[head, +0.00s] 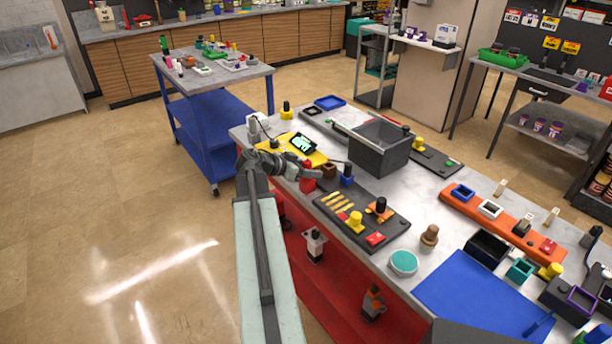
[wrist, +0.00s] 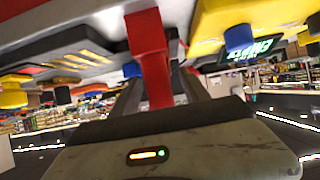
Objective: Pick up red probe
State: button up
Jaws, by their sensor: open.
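The red probe (head: 307,184) stands upright at the near edge of the workbench, between the yellow meter board and a dark tray. In the wrist view the red probe (wrist: 150,52) shows large and close, between the two dark fingers of my gripper (wrist: 162,85). In the head view my gripper (head: 313,170) is at the upper part of the probe, reaching over the bench edge. The jaws are open, with the probe between them. I cannot tell whether either finger touches it.
The yellow board (head: 272,149) with a lit meter (head: 303,143) lies left of the probe. A brown block (head: 329,170) and a blue-based part (head: 347,178) stand close right. The dark tray (head: 385,237) and a grey open box (head: 377,158) are farther right.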

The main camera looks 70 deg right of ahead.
jog(key=shift+x, duration=1.1)
jog(key=shift+a, duration=0.1)
jog(key=shift+c, duration=0.6)
grip_shut()
notch_tip(320, 180, up, 10)
jog(key=p, duration=0.9)
jog(key=shift+p, duration=0.4)
